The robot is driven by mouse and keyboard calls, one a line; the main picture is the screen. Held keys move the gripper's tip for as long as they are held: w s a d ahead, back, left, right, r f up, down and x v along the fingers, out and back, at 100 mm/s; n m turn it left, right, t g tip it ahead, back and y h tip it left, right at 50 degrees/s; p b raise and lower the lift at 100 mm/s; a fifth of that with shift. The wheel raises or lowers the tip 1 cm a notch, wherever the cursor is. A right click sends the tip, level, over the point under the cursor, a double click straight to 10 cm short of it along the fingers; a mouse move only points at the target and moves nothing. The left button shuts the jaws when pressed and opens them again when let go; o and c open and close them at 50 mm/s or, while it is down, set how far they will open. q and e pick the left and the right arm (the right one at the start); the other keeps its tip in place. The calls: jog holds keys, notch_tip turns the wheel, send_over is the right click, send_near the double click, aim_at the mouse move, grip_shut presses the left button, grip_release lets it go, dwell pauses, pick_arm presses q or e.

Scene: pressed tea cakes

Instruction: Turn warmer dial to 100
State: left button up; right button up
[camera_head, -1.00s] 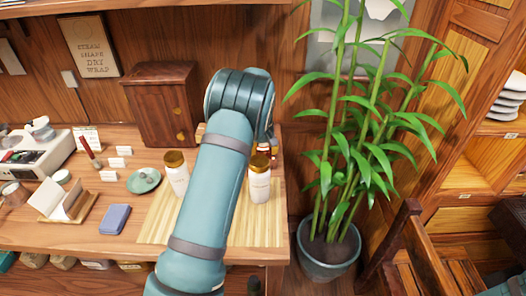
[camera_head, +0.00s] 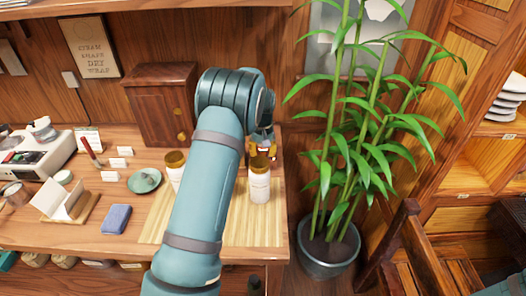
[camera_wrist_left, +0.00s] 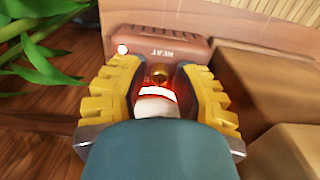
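The brown warmer (camera_wrist_left: 190,48), with the word HEAT on its face, shows in the left wrist view. A small round brass dial (camera_wrist_left: 160,73) is on it. My left gripper (camera_wrist_left: 158,79) has its yellow fingers apart, one on each side of the dial. I cannot tell whether a finger touches it. A red glow and a pale rounded shape lie just below the dial; no dial reading is legible. In the head view my left gripper (camera_head: 262,143) shows partly behind my arm, which hides most of the warmer. My right gripper is not in view.
Two white jars with brown lids, one at the right (camera_head: 260,184), stand on a bamboo mat (camera_head: 240,232) by my arm. A wooden cabinet (camera_head: 160,105) stands behind. A potted plant (camera_head: 330,250) is right of the counter.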

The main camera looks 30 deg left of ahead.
aim_at(262, 152)
pick_arm(q)
jog(key=shift+o, duration=0.9)
notch_tip(262, 152, up, 12)
dwell(0.4)
